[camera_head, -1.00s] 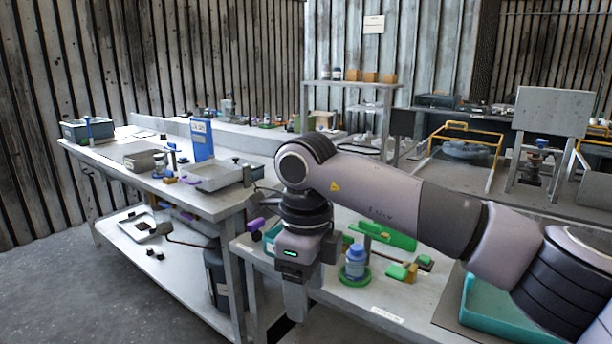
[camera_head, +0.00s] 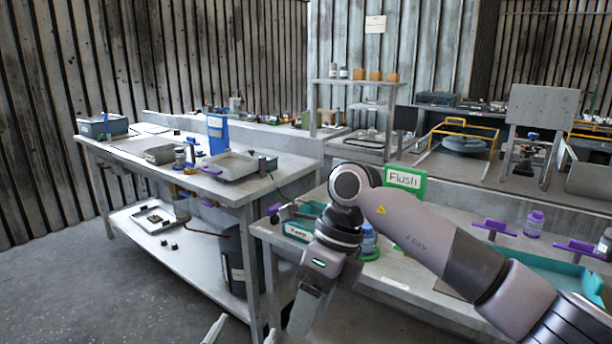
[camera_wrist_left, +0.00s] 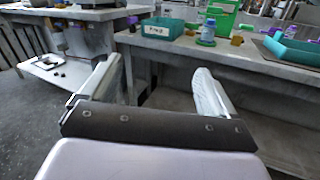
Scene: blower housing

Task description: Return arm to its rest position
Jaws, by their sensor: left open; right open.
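My right arm reaches in from the right in the head view, over the near workbench (camera_head: 410,290). Its gripper (camera_head: 303,312) points down at the bench's front left corner, open, with no object visible in it. Its far finger is mostly hidden. My left gripper (camera_head: 243,334) shows only as pale fingertips at the bottom edge of the head view, over the floor. In the left wrist view its two fingers (camera_wrist_left: 158,75) are spread wide with nothing between them, in front of the workbench edge.
A blue-capped bottle (camera_head: 369,240), a teal bin (camera_head: 301,230) and a green "Flush" sign (camera_head: 404,181) stand near the right arm. A teal tray (camera_head: 560,268) lies at the right. The side table (camera_head: 243,190) stands left. The grey floor (camera_head: 110,290) at lower left is clear.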

